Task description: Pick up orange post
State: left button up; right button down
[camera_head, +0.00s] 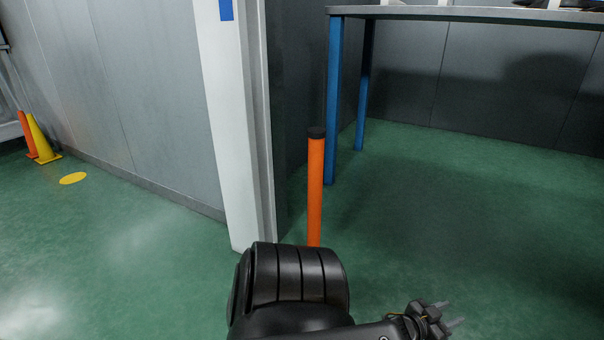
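The orange post (315,190) stands upright on the green floor in the middle of the view. It has a black cap on top, and its lower end is hidden behind my black arm. My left gripper (453,313) is at the bottom, right of the post and apart from it. Its two pale fingertips are spread with a gap between them, and nothing shows in it. My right gripper is not in view.
A white column (228,130) stands just left of the post. A table (470,14) with blue legs (333,100) is behind it on the right. An orange cone and a yellow cone (42,140) stand far left. The floor on the right is clear.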

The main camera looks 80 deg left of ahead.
aim_at(316, 135)
jog(key=u, duration=0.95)
jog(key=i, duration=0.8)
jog(key=u, duration=0.8)
